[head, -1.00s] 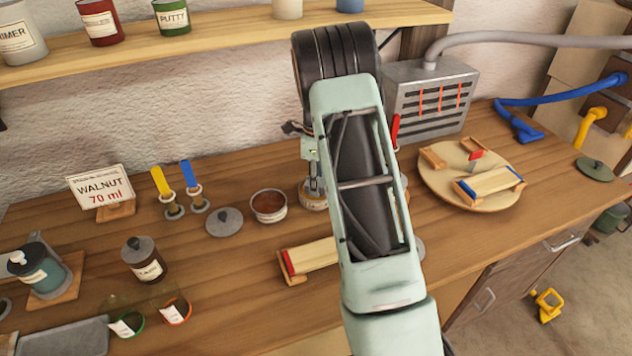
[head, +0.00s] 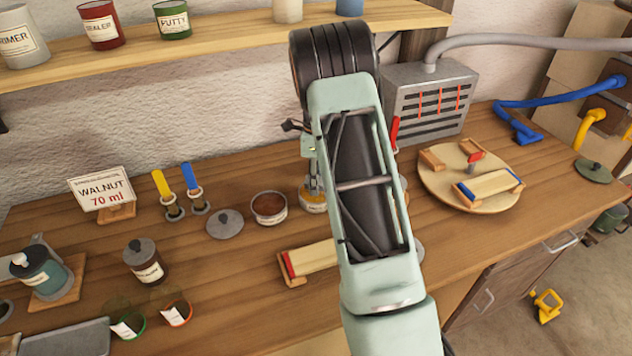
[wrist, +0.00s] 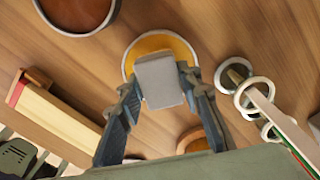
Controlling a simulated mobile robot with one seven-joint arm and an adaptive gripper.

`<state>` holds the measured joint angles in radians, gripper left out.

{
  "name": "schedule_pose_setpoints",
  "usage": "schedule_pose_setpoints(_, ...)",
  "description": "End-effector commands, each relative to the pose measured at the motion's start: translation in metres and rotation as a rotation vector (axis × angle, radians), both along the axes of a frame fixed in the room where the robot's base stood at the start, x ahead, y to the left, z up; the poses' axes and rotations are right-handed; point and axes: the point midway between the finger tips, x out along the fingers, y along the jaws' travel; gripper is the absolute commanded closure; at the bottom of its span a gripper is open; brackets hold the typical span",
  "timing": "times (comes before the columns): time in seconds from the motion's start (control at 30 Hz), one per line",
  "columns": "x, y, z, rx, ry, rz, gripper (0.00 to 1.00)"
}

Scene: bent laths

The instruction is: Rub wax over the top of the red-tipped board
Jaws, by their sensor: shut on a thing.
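The red-tipped board (head: 312,257) lies across small wooden supports on the bench, its right part hidden behind my arm. Its red end also shows at the left of the wrist view (wrist: 45,113). My gripper (wrist: 160,85) is shut on a pale grey block (wrist: 160,80), perhaps a wax pad. It holds the block over a round tin with yellow-orange contents (wrist: 160,48); I cannot tell whether they touch. In the head view the tin (head: 313,203) is partly hidden and my arm covers most of the gripper.
A bowl of brown stuff (head: 269,207) and a grey lid (head: 225,224) stand left of the tin. Yellow and blue brushes (head: 160,180) stand in holders behind. A round board (head: 440,190) with a blue-tipped board (head: 488,187) is at the right. A grey heater (head: 432,100) stands behind.

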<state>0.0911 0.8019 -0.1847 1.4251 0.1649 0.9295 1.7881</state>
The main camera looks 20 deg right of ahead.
Motion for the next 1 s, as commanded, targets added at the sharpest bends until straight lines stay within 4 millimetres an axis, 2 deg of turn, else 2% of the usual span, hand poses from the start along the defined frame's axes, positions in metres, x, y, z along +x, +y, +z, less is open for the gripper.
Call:
schedule_pose_setpoints(0.03, 0.001, 0.0, 0.008, 0.0, -0.001, 0.001, 0.87)
schedule_pose_setpoints(0.6, 0.001, 0.0, 0.053, -0.001, -0.002, 0.0, 0.87)
schedule_pose_setpoints(1.0, 0.0, 0.0, 0.054, -0.001, -0.001, 0.0, 0.87)
